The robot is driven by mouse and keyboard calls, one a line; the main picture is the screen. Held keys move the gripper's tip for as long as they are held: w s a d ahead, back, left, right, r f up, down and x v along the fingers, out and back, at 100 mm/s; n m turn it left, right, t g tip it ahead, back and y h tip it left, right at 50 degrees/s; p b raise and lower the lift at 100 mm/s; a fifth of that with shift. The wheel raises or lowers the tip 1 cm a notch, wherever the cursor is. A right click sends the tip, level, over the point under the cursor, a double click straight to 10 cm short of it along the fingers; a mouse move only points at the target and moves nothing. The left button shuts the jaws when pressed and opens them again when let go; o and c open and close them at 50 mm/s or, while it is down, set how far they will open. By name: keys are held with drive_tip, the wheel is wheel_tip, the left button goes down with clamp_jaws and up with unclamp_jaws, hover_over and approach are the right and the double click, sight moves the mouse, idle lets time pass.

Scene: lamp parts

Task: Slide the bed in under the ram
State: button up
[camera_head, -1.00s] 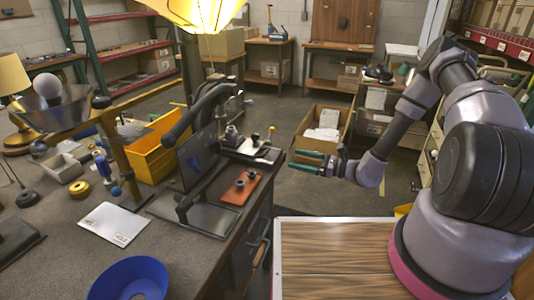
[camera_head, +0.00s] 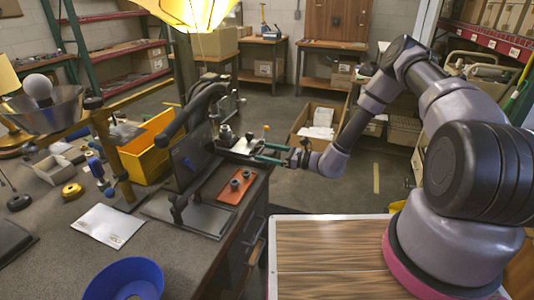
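A dark metal bed plate (camera_head: 238,149) lies at the right side of the bench-top press (camera_head: 187,160). I cannot tell whether the fingers touch the plate.
A red-orange plate (camera_head: 237,186) with dark knobs lies on the bench in front of the bed. A yellow bin (camera_head: 148,150) stands behind the press at left. A blue bowl (camera_head: 125,280) and a white envelope (camera_head: 108,224) lie nearer.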

clamp_jaws()
drive_tip(key=shift+x, duration=2.05)
drive_tip(key=shift+s, duration=0.1)
drive_tip(key=shift+o, duration=1.2)
unclamp_jaws()
drive_tip(key=shift+a, duration=0.15)
drive_tip(key=v, duration=1.1)
